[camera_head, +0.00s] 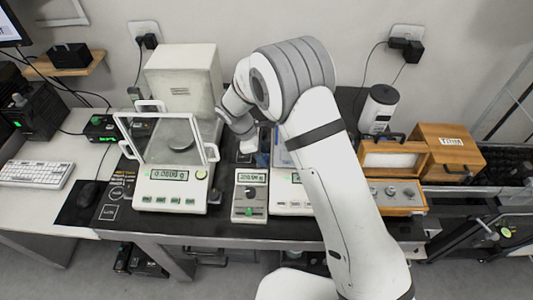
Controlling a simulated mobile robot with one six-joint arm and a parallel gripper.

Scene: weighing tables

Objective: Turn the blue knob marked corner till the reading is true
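A small blue thing (262,159) shows just below the end of my arm, on the dark table top between two balances. It may be the blue knob; no marking on it can be read. My gripper (248,148) points down beside it, and its fingers are too small to tell open from shut or touching from apart. A small grey unit (249,207) with a lit display and a green-marked dial stands in front of it. The digits on that display are too small to read surely. My arm hides part of the area to the right.
A balance (172,195) with an open glass-framed shield and a lit display stands left. A second balance (290,203) is partly hidden behind my arm. A wooden weight box (405,212) lies open at right, beside a closed wooden box (450,144) and a white canister (378,108).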

